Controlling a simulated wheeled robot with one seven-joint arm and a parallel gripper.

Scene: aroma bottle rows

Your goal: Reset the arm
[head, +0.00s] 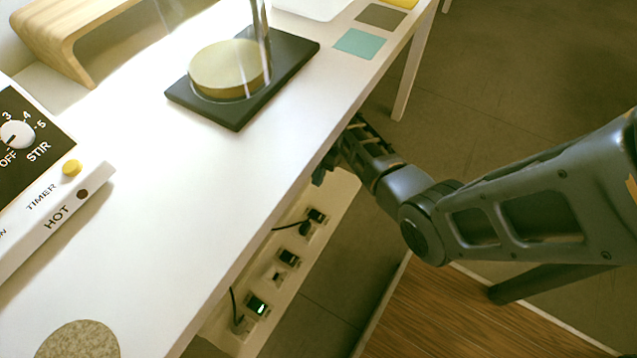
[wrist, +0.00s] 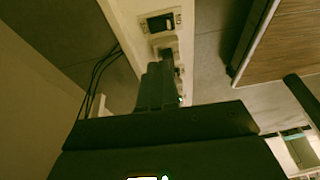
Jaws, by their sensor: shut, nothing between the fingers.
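My arm reaches in from the right in the head view, and its end is beside and below the white table's right edge. My gripper (head: 325,168) is partly hidden there by the table. In the wrist view my gripper (wrist: 157,72) is shut with nothing between its fingers. The fingers point along a pale switch strip (head: 255,270), which also shows in the wrist view (wrist: 128,12). A dark switch (wrist: 160,23) shows just beyond the fingertips. I cannot tell whether the fingers touch the strip.
The white table (head: 190,190) carries a dark stand with a round tan disc (head: 225,70), a control panel (head: 50,190) and a wooden riser (head: 75,35). Cables hang by the strip. A wooden surface (head: 450,310) lies lower right. Open floor (head: 520,70) is at upper right.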

